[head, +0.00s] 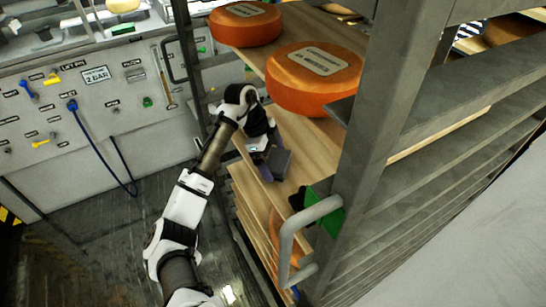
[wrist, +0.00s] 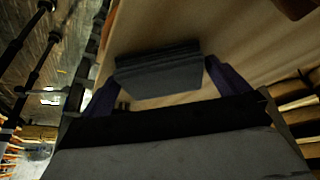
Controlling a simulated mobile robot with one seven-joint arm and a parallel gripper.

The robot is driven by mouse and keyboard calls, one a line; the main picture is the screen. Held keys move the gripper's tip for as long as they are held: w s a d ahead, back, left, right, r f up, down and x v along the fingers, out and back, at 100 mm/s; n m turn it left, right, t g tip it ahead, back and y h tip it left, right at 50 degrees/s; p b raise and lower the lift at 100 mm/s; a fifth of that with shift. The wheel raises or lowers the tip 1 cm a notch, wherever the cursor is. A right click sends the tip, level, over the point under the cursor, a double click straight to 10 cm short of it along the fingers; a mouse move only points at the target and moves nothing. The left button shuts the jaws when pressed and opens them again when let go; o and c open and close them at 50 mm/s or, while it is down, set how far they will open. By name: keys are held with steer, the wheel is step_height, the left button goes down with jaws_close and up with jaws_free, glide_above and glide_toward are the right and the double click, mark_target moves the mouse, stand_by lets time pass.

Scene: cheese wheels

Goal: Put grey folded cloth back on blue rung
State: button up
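A dark grey folded cloth (head: 279,163) shows as a flat, layered slab over a wooden shelf board of the rack. In the wrist view the cloth (wrist: 158,70) fits closely between the two dark bluish fingers of my gripper (wrist: 160,75), one at each side edge. My gripper (head: 263,160) appears shut on it. Whether the cloth also touches the board is unclear. I cannot make out a blue rung for certain; a small blue spot (head: 296,292) shows low by the rack's front post.
Orange cheese wheels (head: 314,95) and (head: 245,25) sit on the upper board. A grey post (head: 370,130) with a curved handle (head: 290,240) and a green piece (head: 331,213) stands right of my gripper. A panel with tools (head: 95,110) is at left. Open floor (head: 90,240) lies below.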

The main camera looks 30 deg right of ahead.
steer(key=b+v, duration=0.1)
steer(key=v, duration=0.7)
